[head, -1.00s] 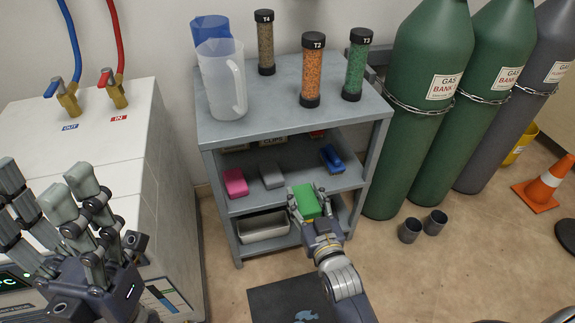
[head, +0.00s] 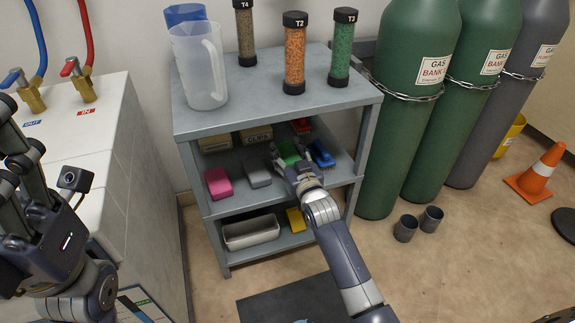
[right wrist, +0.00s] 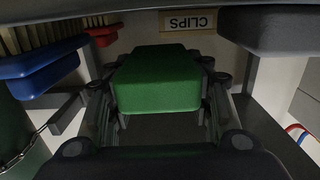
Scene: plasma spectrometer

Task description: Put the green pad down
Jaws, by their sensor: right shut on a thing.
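The green pad (head: 289,152) is between the fingers of my right gripper (head: 291,163), over the middle shelf (head: 236,199) of the grey rack. In the right wrist view the green pad (right wrist: 158,82) fills the space between the finger pairs, and the gripper (right wrist: 158,100) is shut on it. I cannot tell whether the pad touches the shelf. The grey pad (head: 257,173) lies to its left and a blue brush (head: 322,154) to its right. My left gripper (head: 22,165) is at the left edge, partly cut off, with its fingers apart and nothing seen in them.
A pink pad (head: 218,184) lies farther left. Bins, one marked CLIPS (head: 257,136), stand behind. The rack's top (head: 250,104) overhangs the shelf. Green gas cylinders (head: 385,150) stand at the right.

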